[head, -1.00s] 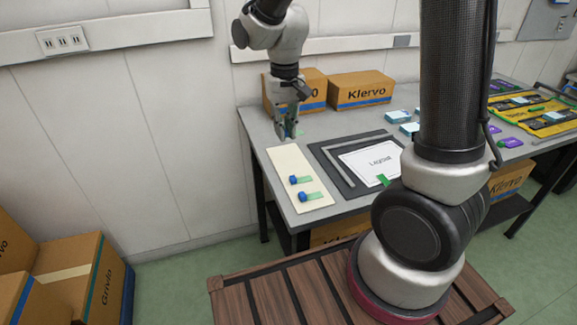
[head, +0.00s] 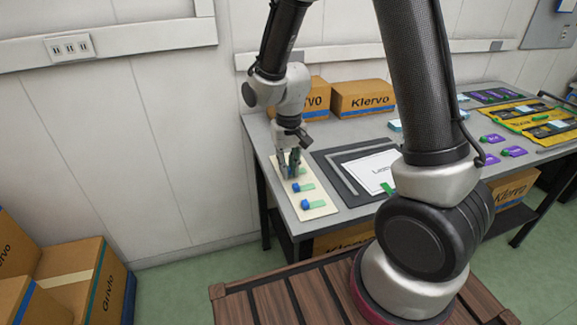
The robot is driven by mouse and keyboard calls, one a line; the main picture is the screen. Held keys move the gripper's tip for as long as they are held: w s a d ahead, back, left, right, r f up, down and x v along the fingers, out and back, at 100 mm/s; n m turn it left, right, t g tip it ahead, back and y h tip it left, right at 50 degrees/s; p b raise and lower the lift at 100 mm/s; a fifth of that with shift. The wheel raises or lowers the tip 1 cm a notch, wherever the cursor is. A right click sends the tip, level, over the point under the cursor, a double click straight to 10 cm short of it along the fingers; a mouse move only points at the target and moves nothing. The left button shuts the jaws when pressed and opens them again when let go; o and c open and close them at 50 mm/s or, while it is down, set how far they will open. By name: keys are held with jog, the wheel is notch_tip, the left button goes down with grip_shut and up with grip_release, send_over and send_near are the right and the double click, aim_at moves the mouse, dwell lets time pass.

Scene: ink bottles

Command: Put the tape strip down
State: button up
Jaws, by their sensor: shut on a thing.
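My gripper (head: 290,174) is shut on a tape strip, low over the far part of a cream board (head: 322,212) at the table's left end. Only a little blue and green of the held strip shows between the fingers, so I cannot tell whether it touches the board. Two other green tape strips with blue ends lie on the board nearer the front, one nearer the gripper (head: 308,186) and one at the front (head: 314,204).
A dark mat (head: 353,196) with a grey bar and a white printed sheet (head: 370,171) lies right of the board; green tape (head: 389,187) is at the sheet's front edge. Cardboard boxes (head: 362,98) stand behind. My arm hides part of the table.

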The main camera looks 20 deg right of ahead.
jog(key=shift+f, duration=0.1)
jog(key=shift+f, duration=0.15)
jog(key=o, duration=0.6)
jog(key=shift+o, duration=0.2)
notch_tip(320, 180, up, 13)
jog(key=s+d+r+t, duration=0.2)
jog(key=s+d+r, duration=0.3)
jog(key=s+d, duration=0.2)
jog(key=s+d+r+t, duration=0.2)
jog(key=s+d+r, duration=0.4)
jog(key=s, duration=0.6)
jog(key=shift+d+r, duration=0.3)
jog(key=shift+d, duration=0.65)
